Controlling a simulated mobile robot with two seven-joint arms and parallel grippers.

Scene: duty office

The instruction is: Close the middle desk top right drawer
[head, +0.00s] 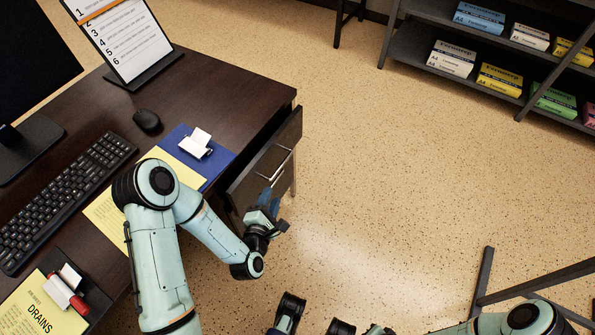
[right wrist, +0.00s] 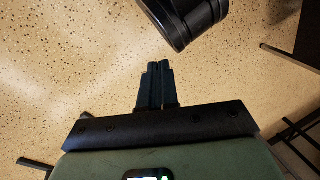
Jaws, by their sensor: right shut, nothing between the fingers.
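The dark desk (head: 215,75) has a drawer (head: 262,172) on its right side that stands partly open, its front panel out from the desk. A metal bar handle (head: 281,164) is on the drawer front. My left gripper (head: 268,200) is just below the handle, close to the drawer front; I cannot tell whether it touches it, or whether its fingers are apart. My right gripper (right wrist: 157,85) is shut and empty over open floor, away from the drawer.
On the desk are a keyboard (head: 65,200), a mouse (head: 147,121), a blue folder (head: 222,157) and a clipboard stand (head: 125,40). A shelf (head: 420,45) with paper packs stands at the back right. Speckled floor (head: 380,190) right of the drawer is clear.

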